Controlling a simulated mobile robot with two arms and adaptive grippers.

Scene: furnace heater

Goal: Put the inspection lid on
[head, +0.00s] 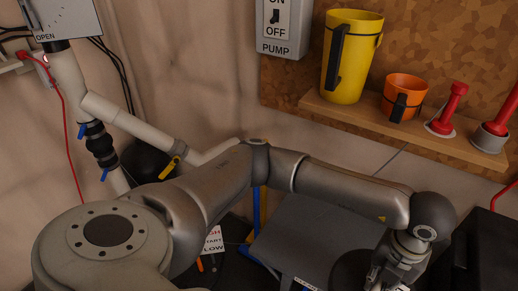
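My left arm comes in from the lower left and reaches across to the lower right. Its gripper (382,281) is at the bottom edge, partly cut off, and I cannot tell whether it is open or shut. A dark round shape (350,270) lies right beside the gripper, partly cut off by the frame. I cannot tell whether it is the inspection lid or an opening, or whether the gripper touches it. A dark grey flat-topped unit (310,235) is behind and left of the gripper. My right gripper is not in view.
A wooden shelf (340,113) on the wall holds a yellow jug (350,60), an orange cup (404,95) and red-handled tools (449,108). A pump switch (284,25) is above. White pipes (130,117) run at left. A black object (492,255) stands at lower right.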

